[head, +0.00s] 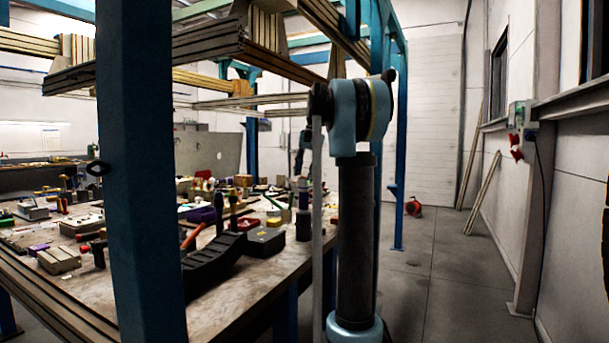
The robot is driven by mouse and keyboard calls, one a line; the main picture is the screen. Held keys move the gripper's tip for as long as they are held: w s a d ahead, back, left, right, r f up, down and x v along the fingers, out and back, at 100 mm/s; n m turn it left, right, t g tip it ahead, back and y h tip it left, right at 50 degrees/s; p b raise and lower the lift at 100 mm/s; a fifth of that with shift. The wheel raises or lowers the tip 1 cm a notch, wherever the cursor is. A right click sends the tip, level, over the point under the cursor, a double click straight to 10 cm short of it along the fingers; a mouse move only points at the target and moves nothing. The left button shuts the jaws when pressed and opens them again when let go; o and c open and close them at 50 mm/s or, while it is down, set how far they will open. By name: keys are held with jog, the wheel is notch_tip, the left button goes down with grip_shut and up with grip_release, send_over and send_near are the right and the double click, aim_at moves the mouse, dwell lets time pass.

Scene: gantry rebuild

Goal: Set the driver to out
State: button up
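I cannot pick out the driver with certainty among the many small tools on the workbench (215,318). Two upright dark-handled tools (233,208) stand near the middle of the bench, behind a black ridged tray (215,262). My arm rises at the right end of the bench and bends at a light blue joint. A dark and light blue part, perhaps my wrist, shows behind it over the bench. My fingertips cannot be made out, and no held thing can be told.
A blue gantry post (140,180) blocks part of the bench at left. Wooden beams (215,50) hang overhead. A black box (263,242) and a purple bin (201,215) sit among the clutter. The floor (440,270) at right is mostly clear, with a red object (413,207) farther back.

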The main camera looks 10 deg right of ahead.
jog(key=shift+f, duration=0.1)
grip_shut()
jog(key=shift+a, duration=0.1)
jog(key=shift+w+a+g+h, duration=0.25)
jog(key=shift+g+h, duration=0.35)
jog(key=shift+h, duration=0.2)
jog(key=g+h, duration=0.2)
jog(key=shift+w+a+h, duration=0.2)
jog(key=shift+a+h, duration=0.1)
jog(key=shift+h, duration=0.1)
